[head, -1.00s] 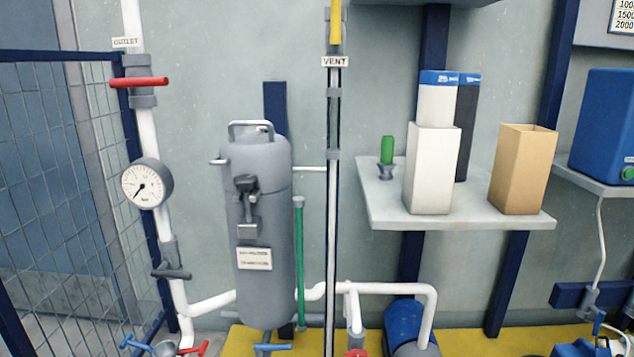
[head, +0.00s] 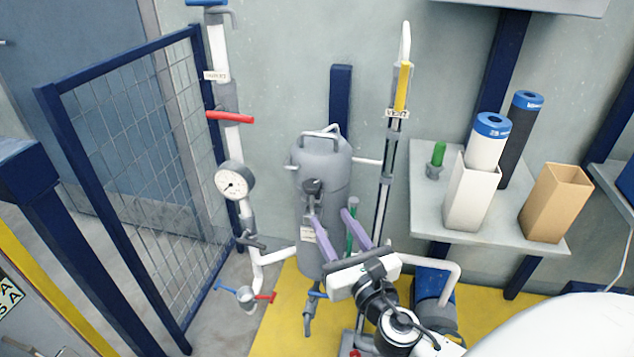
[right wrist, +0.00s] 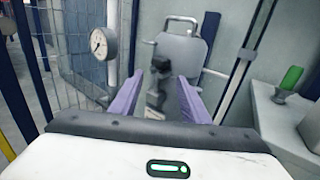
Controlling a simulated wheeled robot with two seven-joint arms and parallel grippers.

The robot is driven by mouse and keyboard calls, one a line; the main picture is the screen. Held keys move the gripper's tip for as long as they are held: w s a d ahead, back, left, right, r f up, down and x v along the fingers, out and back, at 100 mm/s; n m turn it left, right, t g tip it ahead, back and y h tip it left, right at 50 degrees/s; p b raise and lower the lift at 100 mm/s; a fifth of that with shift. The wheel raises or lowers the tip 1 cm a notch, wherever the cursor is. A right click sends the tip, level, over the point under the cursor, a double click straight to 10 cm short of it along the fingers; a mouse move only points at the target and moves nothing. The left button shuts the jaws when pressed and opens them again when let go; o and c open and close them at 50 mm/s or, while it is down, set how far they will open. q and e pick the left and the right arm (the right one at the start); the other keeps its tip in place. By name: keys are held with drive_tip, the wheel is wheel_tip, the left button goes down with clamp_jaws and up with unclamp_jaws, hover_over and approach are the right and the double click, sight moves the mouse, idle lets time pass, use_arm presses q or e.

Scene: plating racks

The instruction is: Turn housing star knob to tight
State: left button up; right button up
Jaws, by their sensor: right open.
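The grey filter housing (head: 325,165) stands upright with a bail handle on its lid. Its dark star knob (head: 312,187) is on the front, below the lid. My right gripper (head: 331,216) is open, its two purple fingers pointing up toward the housing front. In the head view the fingertips are just below and right of the knob; I cannot tell if they touch anything. In the right wrist view the dark knob (right wrist: 161,68) shows beyond and between the open fingers, which look empty. My left gripper is not in view.
A pressure gauge (head: 232,181) and red valve handle (head: 230,117) are on the white pipe at left, beside a mesh fence (head: 140,130). The vent pipe (head: 385,170) rises close right of the housing. A shelf (head: 425,210) with cartridges and boxes stands further right.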

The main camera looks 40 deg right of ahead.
sight(315, 194)
drive_tip(key=x, duration=0.9)
drive_tip(key=shift+w+d+f, duration=0.1)
drive_tip(key=shift+w, duration=0.3)
drive_tip(key=c, duration=0.8)
